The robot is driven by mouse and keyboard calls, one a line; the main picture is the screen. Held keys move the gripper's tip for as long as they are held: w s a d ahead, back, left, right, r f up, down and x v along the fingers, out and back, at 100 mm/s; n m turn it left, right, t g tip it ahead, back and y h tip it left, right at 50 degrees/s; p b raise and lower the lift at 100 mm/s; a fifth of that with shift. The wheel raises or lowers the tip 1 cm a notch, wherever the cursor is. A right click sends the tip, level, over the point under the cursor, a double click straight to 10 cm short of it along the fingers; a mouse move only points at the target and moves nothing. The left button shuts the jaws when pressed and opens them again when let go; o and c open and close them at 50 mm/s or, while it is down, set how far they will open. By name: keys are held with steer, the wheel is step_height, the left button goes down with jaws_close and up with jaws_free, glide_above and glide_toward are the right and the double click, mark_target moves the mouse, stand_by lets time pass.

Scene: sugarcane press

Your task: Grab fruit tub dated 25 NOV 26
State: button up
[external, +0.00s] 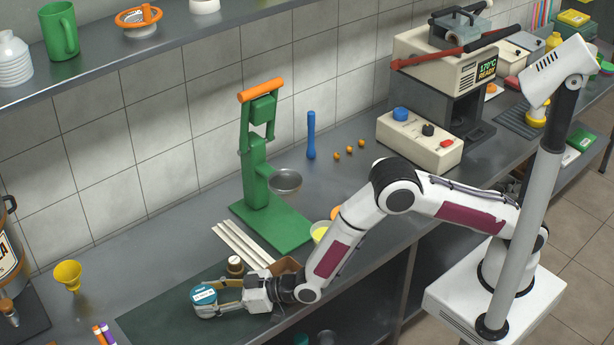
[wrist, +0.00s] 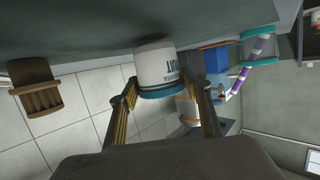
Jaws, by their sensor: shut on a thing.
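A small round tub with a teal lid and a white label (external: 204,296) stands on the dark mat at the front left of the counter. In the wrist view the tub (wrist: 157,70) is white with teal bands and partly cut-off lettering. The date on it is too small to read. My gripper (external: 212,298) reaches it from the right, low over the mat, and its fingers close around the tub's sides. In the wrist view my gripper (wrist: 164,85) has one finger on each side of the tub.
White sticks (external: 242,245) lie beside the green press (external: 262,195). A yellow funnel (external: 68,276) and markers (external: 103,334) are to the left. A brown ribbed object (wrist: 36,88) shows left in the wrist view.

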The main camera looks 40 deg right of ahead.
mark_target(209, 294)
steer(key=shift+r, duration=4.45)
